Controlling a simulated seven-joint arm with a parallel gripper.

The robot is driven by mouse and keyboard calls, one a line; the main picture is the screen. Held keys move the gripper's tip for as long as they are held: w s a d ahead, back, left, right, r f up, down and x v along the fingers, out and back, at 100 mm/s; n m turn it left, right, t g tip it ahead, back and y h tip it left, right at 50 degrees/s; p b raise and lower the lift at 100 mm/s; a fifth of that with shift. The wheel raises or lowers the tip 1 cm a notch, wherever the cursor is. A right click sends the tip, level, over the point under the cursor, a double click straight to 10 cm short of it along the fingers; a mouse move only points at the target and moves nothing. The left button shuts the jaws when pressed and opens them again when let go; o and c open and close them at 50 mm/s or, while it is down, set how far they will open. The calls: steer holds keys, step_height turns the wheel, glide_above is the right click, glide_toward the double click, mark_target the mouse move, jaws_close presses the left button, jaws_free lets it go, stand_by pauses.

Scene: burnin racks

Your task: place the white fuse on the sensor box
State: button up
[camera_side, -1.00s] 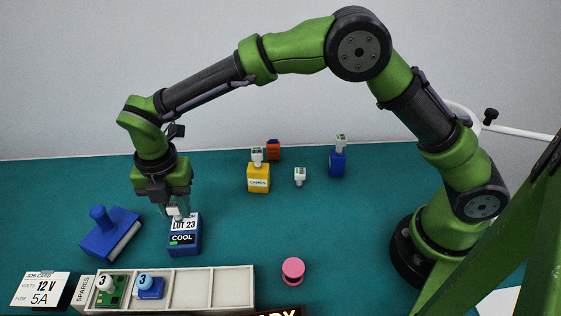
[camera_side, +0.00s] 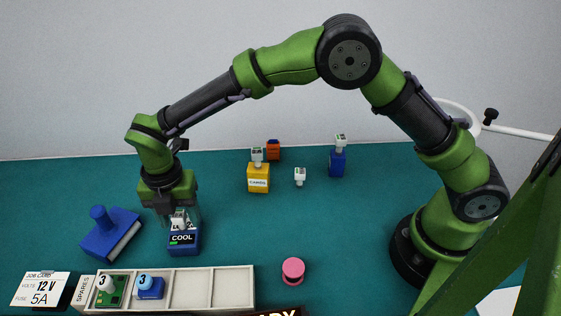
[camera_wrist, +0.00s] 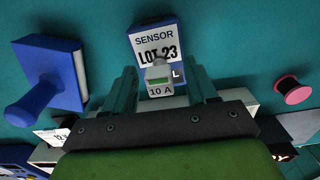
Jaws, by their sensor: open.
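The blue sensor box (camera_side: 185,245) stands at the left of the mat; its white label reads SENSOR and LOT 23 in the wrist view (camera_wrist: 157,40). A white fuse (camera_side: 179,222) marked 10 A appears to stand upright on top of it, covering part of the label; exact contact is hard to see. My gripper (camera_side: 180,217) is open and low around this fuse. In the wrist view the fuse (camera_wrist: 159,78) sits between my fingers with a gap on each side. Another white fuse (camera_side: 300,175) stands alone on the mat.
A yellow box (camera_side: 258,178) and a blue box (camera_side: 337,163) at the back carry white fuses. An orange block (camera_side: 273,147) is behind. A blue stamp-like block (camera_side: 110,234), spares tray (camera_side: 232,290), job card (camera_side: 40,288) and pink spool (camera_side: 293,271) surround my gripper.

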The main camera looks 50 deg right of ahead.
mark_target(179, 212)
step_height(179, 212, up, 13)
steer(key=s+d+r+m+t+y, duration=0.1)
steer(key=s+d+r+m+t, duration=0.15)
steer(key=d+r+m, duration=0.6)
steer(key=s+d+f+m+t+y, duration=0.1)
steer(key=s+d+m+t, duration=0.3)
steer(key=s+d+m, duration=1.2)
steer(key=d+f+m, duration=0.1)
steer(key=d+m, duration=0.1)
steer(key=m, duration=0.4)
steer(key=shift+d+f+m+t, duration=0.15)
steer(key=shift+d+m+t, duration=0.05)
steer(key=shift+m+t, duration=0.15)
